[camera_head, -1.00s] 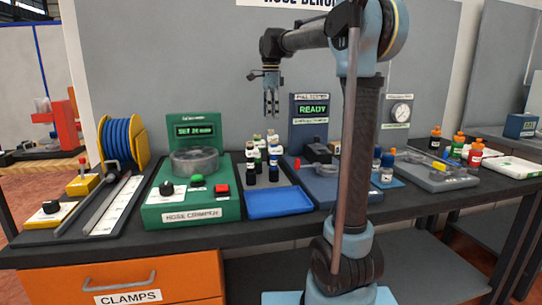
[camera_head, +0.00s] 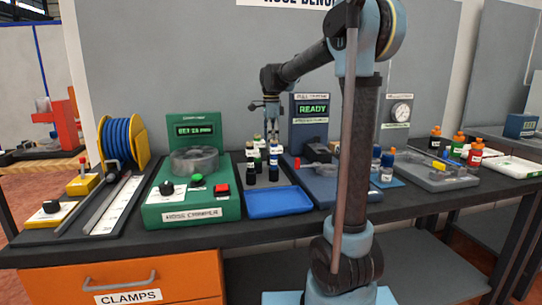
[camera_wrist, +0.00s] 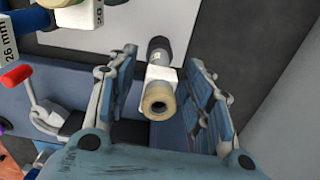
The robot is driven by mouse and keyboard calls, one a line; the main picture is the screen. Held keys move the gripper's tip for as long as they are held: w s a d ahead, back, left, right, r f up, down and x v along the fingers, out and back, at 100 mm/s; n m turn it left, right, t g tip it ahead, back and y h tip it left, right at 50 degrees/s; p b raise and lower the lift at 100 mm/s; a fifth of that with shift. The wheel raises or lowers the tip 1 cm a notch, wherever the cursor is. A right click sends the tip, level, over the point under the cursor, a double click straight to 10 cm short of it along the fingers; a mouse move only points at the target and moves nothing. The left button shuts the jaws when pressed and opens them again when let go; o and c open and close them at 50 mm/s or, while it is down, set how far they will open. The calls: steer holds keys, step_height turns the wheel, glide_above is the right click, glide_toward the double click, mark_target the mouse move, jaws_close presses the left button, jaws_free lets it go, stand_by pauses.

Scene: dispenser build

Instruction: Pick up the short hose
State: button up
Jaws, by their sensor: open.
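A short hose piece (camera_wrist: 158,98) with a tan ringed end, a white label and a dark far part shows between my fingers in the wrist view. My gripper (camera_wrist: 163,65) is open, with a blue-padded finger on each side and a visible gap to each. In the head view my gripper (camera_head: 271,130) points down just above a cluster of labelled hose pieces (camera_head: 273,162) on a dark mat. Other hose pieces with labels (camera_wrist: 88,14) show at the upper left of the wrist view, one marked 26 mm. Which head-view piece is between the fingers is hard to tell.
A green hose crimper (camera_head: 190,206) stands left of the cluster and a blue tray (camera_head: 278,202) in front. A blue tester reading READY (camera_head: 311,110) is close on the right. Its red-tipped lever (camera_wrist: 18,76) shows at the left in the wrist view.

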steer(key=shift+f, duration=0.1)
jaws_close()
stand_by(0.4)
